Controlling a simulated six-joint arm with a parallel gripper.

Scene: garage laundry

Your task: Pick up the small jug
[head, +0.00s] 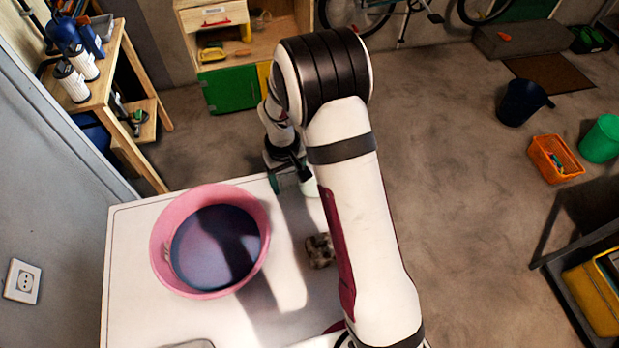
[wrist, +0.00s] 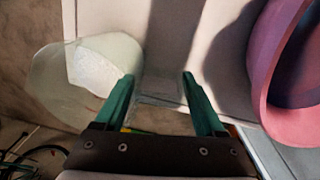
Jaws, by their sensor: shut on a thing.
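The small jug is a pale, translucent vessel that shows in the wrist view (wrist: 98,58), left of the left finger and across the edge of the white top. In the head view a pale part of it (head: 309,187) shows beside the fingers, partly behind my arm. My gripper (wrist: 160,95) has its two teal fingers apart and is shut on the jug, with faint clear material between them. In the head view my gripper (head: 288,180) is at the far edge of the white top. I cannot tell whether the jug touches the surface.
A pink basin (head: 160,245) with dark bluish contents stands on the white top (head: 125,285), left of my arm. A speckled brown block (head: 320,251) lies near the arm. A wooden shelf with bottles (head: 108,75) stands at the far left.

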